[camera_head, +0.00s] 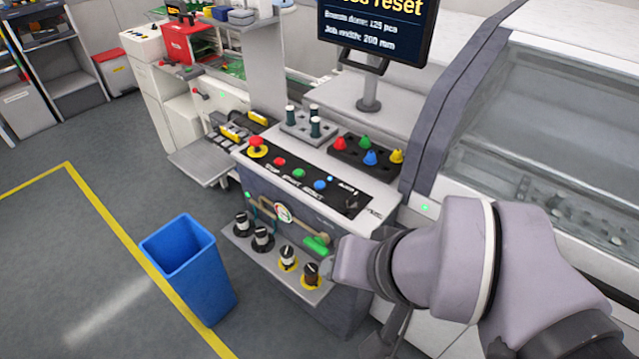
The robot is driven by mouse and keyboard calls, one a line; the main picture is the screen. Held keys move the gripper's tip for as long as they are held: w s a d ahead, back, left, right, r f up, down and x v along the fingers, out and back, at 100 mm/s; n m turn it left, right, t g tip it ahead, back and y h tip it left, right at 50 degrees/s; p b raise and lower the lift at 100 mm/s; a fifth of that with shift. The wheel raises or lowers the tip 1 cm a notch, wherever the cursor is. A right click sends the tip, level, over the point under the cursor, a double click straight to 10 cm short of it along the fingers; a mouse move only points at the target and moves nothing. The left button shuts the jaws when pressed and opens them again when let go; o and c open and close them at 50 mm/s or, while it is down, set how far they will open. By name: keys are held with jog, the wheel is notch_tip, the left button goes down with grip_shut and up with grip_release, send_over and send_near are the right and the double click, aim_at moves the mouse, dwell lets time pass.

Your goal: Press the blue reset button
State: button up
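The blue reset button (320,185) is on the dark sloped strip of the control panel (335,196), right of a green button (299,173) and a red button (279,161). The word below it seems to read RESET. It shows clear, with nothing over it. My arm (450,265) reaches in from the lower right, and its grey end is below and right of the panel, apart from the button. My gripper's fingers cannot be made out, so I cannot tell open from shut.
A red mushroom button (257,147) on yellow is at the panel's left end. Behind the buttons stand a dark tray (333,152) with coloured cones and a grey tray (296,127) with dark pegs. A screen (375,30) is above. A blue bin (205,285) stands on the floor.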

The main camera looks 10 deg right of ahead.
grip_shut()
dwell(0.8)
dwell(0.9)
